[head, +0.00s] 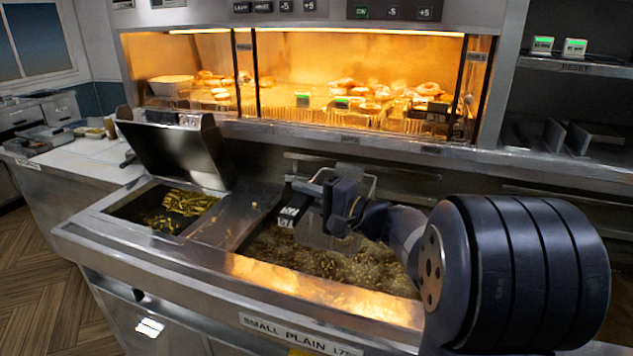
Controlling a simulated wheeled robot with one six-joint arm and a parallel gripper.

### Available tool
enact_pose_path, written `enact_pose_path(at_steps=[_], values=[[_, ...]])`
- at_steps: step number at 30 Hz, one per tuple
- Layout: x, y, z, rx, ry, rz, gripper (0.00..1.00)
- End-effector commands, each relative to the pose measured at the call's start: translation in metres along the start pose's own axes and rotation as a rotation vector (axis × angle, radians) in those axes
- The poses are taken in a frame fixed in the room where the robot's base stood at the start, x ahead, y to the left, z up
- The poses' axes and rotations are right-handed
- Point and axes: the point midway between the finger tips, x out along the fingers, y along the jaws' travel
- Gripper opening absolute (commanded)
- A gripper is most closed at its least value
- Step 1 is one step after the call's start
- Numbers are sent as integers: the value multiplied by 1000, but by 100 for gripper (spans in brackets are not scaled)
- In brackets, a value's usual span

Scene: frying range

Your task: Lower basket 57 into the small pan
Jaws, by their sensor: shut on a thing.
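My gripper (335,200) is shut on a basket (316,236) over the right-hand fryer pan. The basket looks pale and see-through, with a thin wire frame and a dark tag bearing white marks at its left; I cannot read the number. The small pan (362,272) holds bubbling golden-brown oil, and the front edge below it reads "SMALL PLAIN". The basket's lower part overlaps the oil surface in the head view; I cannot tell whether it touches the oil. My gripper and arm hide part of the basket and the pan's right side.
A second pan (150,222) with golden pieces lies to the left, its dark lid (172,150) raised. A metal divider (232,214) separates the pans. A lit warming cabinet (300,128) with doughnuts and small baskets stands behind. A rail (420,172) runs behind the basket.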

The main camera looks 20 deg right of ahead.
Motion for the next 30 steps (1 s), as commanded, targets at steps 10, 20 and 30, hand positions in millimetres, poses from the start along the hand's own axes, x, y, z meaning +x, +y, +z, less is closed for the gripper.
enact_pose_path(at_steps=[10,20,30], values=[[0,12,0,0,0,0,0],[0,51,0,-2,0,-1,0],[0,86,0,-3,1,-1,0]])
